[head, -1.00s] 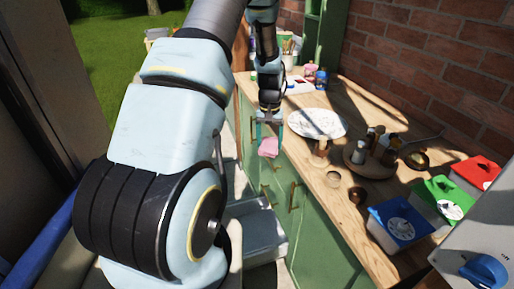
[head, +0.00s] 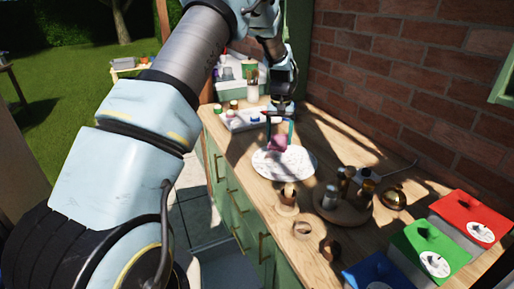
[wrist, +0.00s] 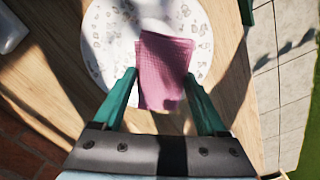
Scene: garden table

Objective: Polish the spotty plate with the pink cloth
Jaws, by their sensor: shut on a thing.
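The spotty plate (head: 300,164) is white with grey spots and lies flat on the wooden counter. It also shows in the wrist view (wrist: 110,45). My gripper (head: 279,132) is shut on the pink cloth (head: 277,144), which hangs between the green fingers. In the wrist view the cloth (wrist: 163,70) covers part of the plate from my camera's side. My gripper is over the back part of the plate. I cannot tell whether the cloth touches the plate.
A round wooden tray (head: 343,212) with several small bottles stands in front of the plate to the right. A wooden jar (head: 288,197) stands near the counter's front edge. A white tray (head: 240,122) lies behind. Lidded red (head: 468,212) and green (head: 428,238) bins stand at the right.

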